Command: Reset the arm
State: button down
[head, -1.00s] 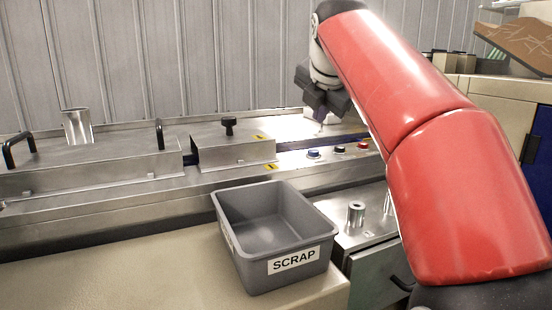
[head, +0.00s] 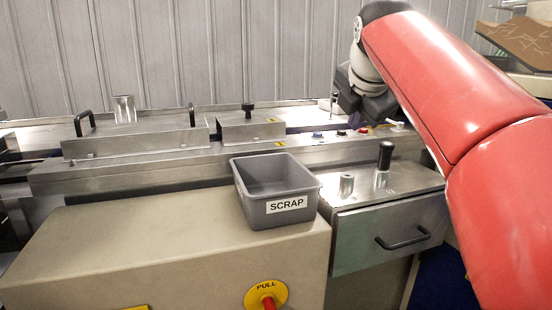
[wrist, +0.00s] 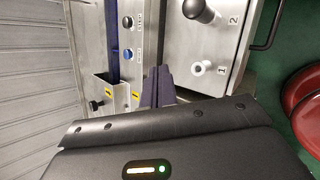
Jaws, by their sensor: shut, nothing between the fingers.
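My arm is red and reaches in from the right in the head view. It ends in my dark gripper (head: 338,108), above the back right part of the metal machine (head: 150,170). In the wrist view my gripper's dark fingers (wrist: 158,76) are together with nothing between them.
A grey SCRAP bin (head: 300,215) stands at the machine's front. A black upright lever (head: 384,165) and small metal post (head: 346,185) stand on the drawer unit to its right. Buttons (head: 341,133) line the machine. A box (head: 515,40) is at the back right.

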jog(key=s+f+m+g, duration=0.1)
jog(key=s+f+m, duration=1.1)
jog(key=f, duration=0.3)
jog(key=s+f+m+g+y, duration=0.1)
jog(key=s+f+m+g, duration=0.1)
jog(key=s+f+m, duration=0.9)
jog(key=s+f, duration=0.3)
jog(key=f, duration=0.2)
jog(key=shift+f+m, duration=0.15)
jog(key=shift+m, duration=0.25)
